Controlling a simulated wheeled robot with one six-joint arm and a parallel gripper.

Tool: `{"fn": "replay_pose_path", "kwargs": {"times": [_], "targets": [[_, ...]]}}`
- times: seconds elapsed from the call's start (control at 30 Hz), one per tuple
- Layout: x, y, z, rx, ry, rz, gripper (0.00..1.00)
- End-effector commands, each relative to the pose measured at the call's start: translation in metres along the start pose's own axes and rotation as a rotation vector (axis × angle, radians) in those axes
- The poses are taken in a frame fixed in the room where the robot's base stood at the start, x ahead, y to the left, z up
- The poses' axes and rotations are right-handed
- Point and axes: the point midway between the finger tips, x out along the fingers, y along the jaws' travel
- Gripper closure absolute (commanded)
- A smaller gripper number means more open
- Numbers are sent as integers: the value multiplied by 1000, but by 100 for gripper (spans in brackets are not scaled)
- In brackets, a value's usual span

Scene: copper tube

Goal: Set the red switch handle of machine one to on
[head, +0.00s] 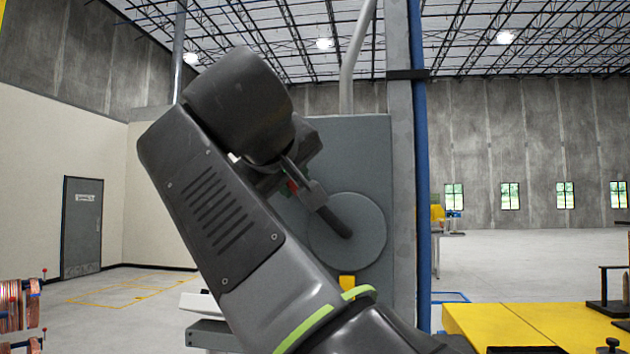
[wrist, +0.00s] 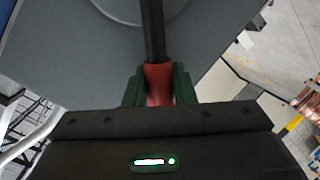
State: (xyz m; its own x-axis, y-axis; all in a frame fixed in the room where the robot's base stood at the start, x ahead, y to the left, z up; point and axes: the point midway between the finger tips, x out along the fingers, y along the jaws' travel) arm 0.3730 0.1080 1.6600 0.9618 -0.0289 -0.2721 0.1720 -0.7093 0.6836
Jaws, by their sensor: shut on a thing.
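The switch handle shows in the wrist view as a dark bar with a red grip (wrist: 158,82) at its near end. My gripper (wrist: 159,85) has its two dark green fingers on either side of the red grip, shut on it. In the head view the handle's dark bar (head: 333,219) slants from the round grey disc (head: 368,230) up and left to my gripper (head: 295,187). Only a small bit of red shows there, as my gripper and arm hide the rest. The disc is on the front of a grey machine cabinet (head: 360,150).
A blue and grey post (head: 421,200) stands right of the cabinet. A yellow platform (head: 530,325) is at the lower right. Copper coils (head: 12,305) are at the far left. Open floor (head: 540,260) lies at the back right.

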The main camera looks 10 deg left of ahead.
Motion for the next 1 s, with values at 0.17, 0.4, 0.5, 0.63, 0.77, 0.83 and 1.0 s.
{"fn": "replay_pose_path", "kwargs": {"times": [0.17, 0.4, 0.5, 0.63, 0.77, 0.83, 1.0], "targets": [[-1, 2, 0, 4, 3, 2, 67], [0, 1, 0, 2, 2, 1, 55], [-1, 1, 0, 1, 2, 1, 55], [-4, 0, -1, 0, 3, 0, 55], [-13, -1, -1, -1, 5, -1, 55], [-20, -1, -1, -1, 5, -3, 55], [-38, -1, -1, 0, 6, -3, 55]]}}
